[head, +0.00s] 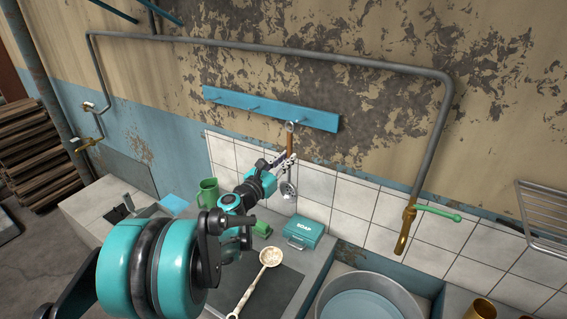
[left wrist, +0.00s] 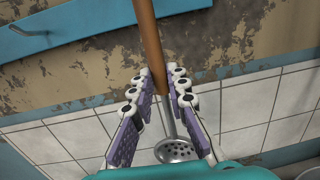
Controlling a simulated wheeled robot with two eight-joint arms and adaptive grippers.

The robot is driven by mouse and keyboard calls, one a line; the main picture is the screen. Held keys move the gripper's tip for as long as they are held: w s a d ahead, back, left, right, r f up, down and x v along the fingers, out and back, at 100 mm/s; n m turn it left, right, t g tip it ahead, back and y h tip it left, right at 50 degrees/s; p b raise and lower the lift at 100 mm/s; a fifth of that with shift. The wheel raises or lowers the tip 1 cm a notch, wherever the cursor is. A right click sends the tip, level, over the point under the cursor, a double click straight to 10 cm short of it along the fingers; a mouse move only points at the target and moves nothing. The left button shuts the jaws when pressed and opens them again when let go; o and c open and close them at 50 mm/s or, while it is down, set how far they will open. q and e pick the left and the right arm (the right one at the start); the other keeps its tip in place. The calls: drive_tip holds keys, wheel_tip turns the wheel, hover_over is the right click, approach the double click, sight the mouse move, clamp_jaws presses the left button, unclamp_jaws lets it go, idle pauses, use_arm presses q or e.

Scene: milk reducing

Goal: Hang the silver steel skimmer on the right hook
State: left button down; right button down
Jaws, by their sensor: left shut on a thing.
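The silver steel skimmer (head: 288,188) hangs upright with its perforated round head down and its brown wooden handle (head: 290,142) up. My left gripper (head: 283,160) is shut around the lower part of the handle. The left wrist view shows both purple-padded fingers (left wrist: 160,100) on either side of the handle, with the skimmer head (left wrist: 175,151) below. The ring at the handle's top is in front of the right part of the blue hook rail (head: 270,107), by the right hook. I cannot tell whether the ring is around the hook. My right gripper is not in view.
A teal soap box (head: 304,235) and a green mug (head: 207,192) stand on the counter below. A pale ladle (head: 270,258) lies on the dark counter panel. A grey pipe (head: 300,52) runs above the rail and down to a brass tap (head: 405,230). A round basin (head: 362,302) is at lower right.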

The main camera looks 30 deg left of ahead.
use_arm(q)
drive_tip(key=w+f+b, duration=0.1)
drive_tip(key=w, duration=0.6)
drive_tip(key=shift+f, duration=0.3)
idle(0.4)
drive_tip(key=shift+w, duration=0.15)
idle(0.4)
drive_tip(key=c, duration=1.4)
unclamp_jaws()
